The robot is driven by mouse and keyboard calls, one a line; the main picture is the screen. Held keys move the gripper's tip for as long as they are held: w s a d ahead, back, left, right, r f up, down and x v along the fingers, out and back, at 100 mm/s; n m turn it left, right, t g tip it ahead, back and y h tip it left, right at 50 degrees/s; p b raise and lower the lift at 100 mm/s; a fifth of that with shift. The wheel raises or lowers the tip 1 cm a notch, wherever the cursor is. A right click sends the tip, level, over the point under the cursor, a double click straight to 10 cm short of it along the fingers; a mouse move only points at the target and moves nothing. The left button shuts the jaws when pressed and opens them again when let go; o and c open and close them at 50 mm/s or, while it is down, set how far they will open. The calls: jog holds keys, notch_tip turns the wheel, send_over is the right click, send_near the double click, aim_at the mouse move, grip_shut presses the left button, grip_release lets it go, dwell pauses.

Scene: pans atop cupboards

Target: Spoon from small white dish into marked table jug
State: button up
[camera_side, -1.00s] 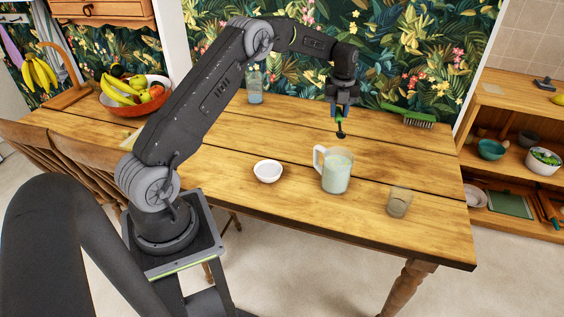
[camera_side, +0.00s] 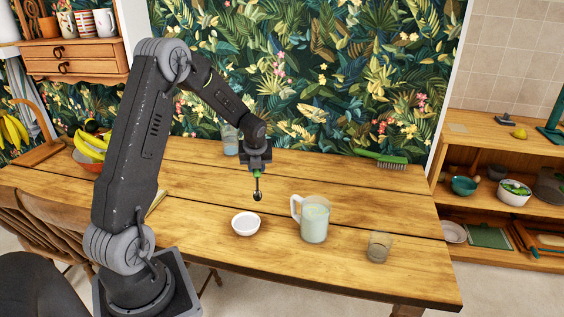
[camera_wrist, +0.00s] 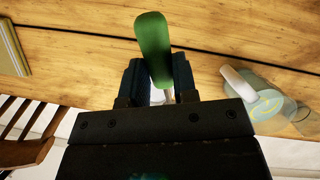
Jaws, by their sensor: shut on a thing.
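My gripper (camera_side: 257,172) points down and is shut on the green handle of a spoon (camera_wrist: 153,48). In the side view the spoon (camera_side: 258,193) hangs upright, its dark bowl downward, in the air above the table. The small white dish (camera_side: 245,224) stands on the table just below and in front of the spoon, apart from it, and looks empty. The jug (camera_side: 315,222), pale and clear-walled with a handle on its left, stands to the right of the dish. It also shows in the wrist view (camera_wrist: 268,106). Its markings are too small to read.
A clear glass (camera_side: 379,247) stands right of the jug. A green brush (camera_side: 384,160) lies at the table's back right. Another glass (camera_side: 230,140) stands at the back, behind my gripper. A fruit bowl (camera_side: 88,160) is at the left. The table's middle is otherwise clear.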

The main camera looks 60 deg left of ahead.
jog(key=shift+m+t+y, duration=0.3)
jog(key=shift+t+y, duration=0.2)
jog(key=shift+s+d+f, duration=0.15)
jog(key=shift+s+f, duration=0.6)
jog(key=shift+f, duration=0.65)
jog(key=shift+s+d+f, duration=0.2)
jog(key=shift+s+f, duration=0.55)
jog(key=shift+f, duration=0.7)
jog(key=shift+s+d+f, duration=0.15)
jog(key=shift+s+f, duration=0.6)
jog(key=shift+f, duration=0.9)
jog(key=shift+f+h, duration=0.1)
jog(key=shift+h, duration=0.2)
jog(key=shift+f+g+h, duration=0.25)
jog(key=shift+g+h, duration=0.15)
